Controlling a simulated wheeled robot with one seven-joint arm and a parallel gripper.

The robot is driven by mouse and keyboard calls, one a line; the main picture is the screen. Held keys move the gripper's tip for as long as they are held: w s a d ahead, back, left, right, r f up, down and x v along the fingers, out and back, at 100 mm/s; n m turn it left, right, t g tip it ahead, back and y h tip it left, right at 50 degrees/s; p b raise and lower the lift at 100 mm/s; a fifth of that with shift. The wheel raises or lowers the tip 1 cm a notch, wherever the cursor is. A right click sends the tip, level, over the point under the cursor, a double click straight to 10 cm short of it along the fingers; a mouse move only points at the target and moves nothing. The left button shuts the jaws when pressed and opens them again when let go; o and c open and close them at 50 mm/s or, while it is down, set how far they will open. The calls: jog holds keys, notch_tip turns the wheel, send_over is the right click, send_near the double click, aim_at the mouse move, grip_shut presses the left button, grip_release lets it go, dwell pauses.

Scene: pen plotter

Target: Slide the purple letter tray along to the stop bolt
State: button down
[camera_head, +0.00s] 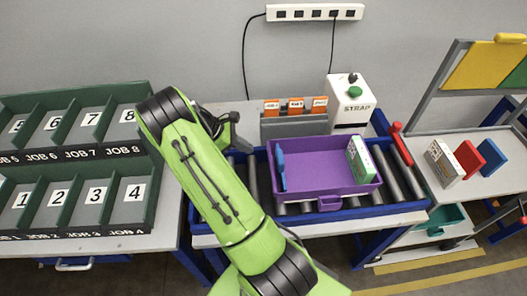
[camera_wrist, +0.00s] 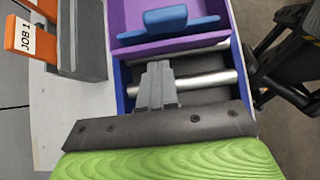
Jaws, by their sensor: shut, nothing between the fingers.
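The purple letter tray (camera_head: 316,196) sits on the rollers of a blue-framed conveyor (camera_head: 402,218). Inside it are a blue piece (camera_head: 281,168) at its left side and a green-and-white box (camera_head: 361,160) at its right. In the wrist view the tray's near wall (camera_wrist: 190,46) and the blue piece (camera_wrist: 183,26) show at the top. My gripper (camera_wrist: 158,68) is shut and empty, over the rollers just outside the tray's left end; I cannot tell whether it touches the wall. A red bar (camera_head: 402,145) stands at the conveyor's right; I cannot tell whether it is the stop bolt.
Bare rollers (camera_head: 392,183) lie right of the tray. Orange job cards (camera_head: 295,104) in a grey holder and the STRAP machine (camera_head: 351,104) stand behind. Numbered green bins (camera_head: 75,205) are at left. A right-hand table holds a white box (camera_head: 443,165) and red and blue pieces.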

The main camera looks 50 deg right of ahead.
jog(key=s+d+f, duration=0.3)
jog(key=s+d, duration=0.1)
jog(key=s, duration=0.1)
jog(key=shift+d, duration=0.25)
jog(key=shift+s, duration=0.1)
jog(key=s+d+p, duration=0.2)
jog(key=s+d, duration=1)
jog(key=s, duration=0.2)
jog(key=shift+s+d, duration=0.2)
jog(key=shift+d, duration=0.2)
